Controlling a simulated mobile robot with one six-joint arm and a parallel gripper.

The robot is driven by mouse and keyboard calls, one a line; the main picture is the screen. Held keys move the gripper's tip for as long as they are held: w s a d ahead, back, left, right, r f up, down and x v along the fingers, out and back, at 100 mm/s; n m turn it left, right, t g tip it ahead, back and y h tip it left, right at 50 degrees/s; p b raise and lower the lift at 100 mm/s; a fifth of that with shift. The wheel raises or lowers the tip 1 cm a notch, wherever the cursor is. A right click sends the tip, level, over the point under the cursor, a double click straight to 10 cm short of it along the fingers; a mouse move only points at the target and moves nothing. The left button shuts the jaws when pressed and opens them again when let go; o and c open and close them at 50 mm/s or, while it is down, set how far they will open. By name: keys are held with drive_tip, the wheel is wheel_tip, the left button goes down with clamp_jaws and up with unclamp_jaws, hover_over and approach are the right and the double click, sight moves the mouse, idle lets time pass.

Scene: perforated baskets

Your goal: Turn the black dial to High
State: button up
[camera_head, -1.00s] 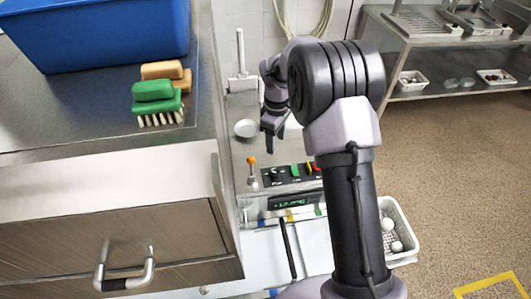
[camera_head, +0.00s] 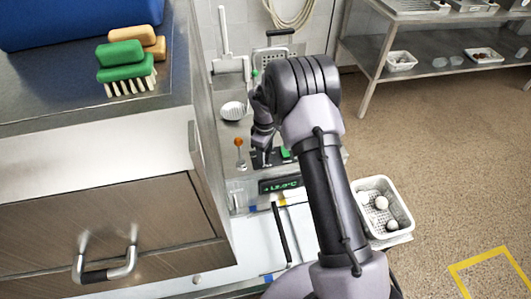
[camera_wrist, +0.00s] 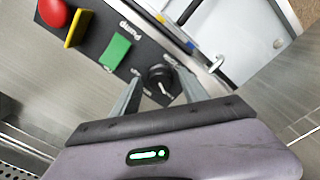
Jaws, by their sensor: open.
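The black dial (camera_wrist: 159,77) sits near the end of a black control panel (camera_wrist: 128,32) in the wrist view. My gripper (camera_wrist: 157,84) is open, with one finger on each side of the dial. I cannot tell whether the fingers touch it. The small labels around the dial are too small or covered to read, so its setting is unclear. In the head view my gripper (camera_head: 262,161) points down at the panel and hides the dial.
Beside the dial are a green switch (camera_wrist: 115,51) near the word Pump, a yellow switch (camera_wrist: 77,27) and a red button (camera_wrist: 54,12). An orange-knobbed lever (camera_head: 239,146) stands left of my gripper. A green-lit display (camera_head: 281,186) is in front. A white basket (camera_head: 404,228) sits at right.

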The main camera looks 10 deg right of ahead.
clamp_jaws()
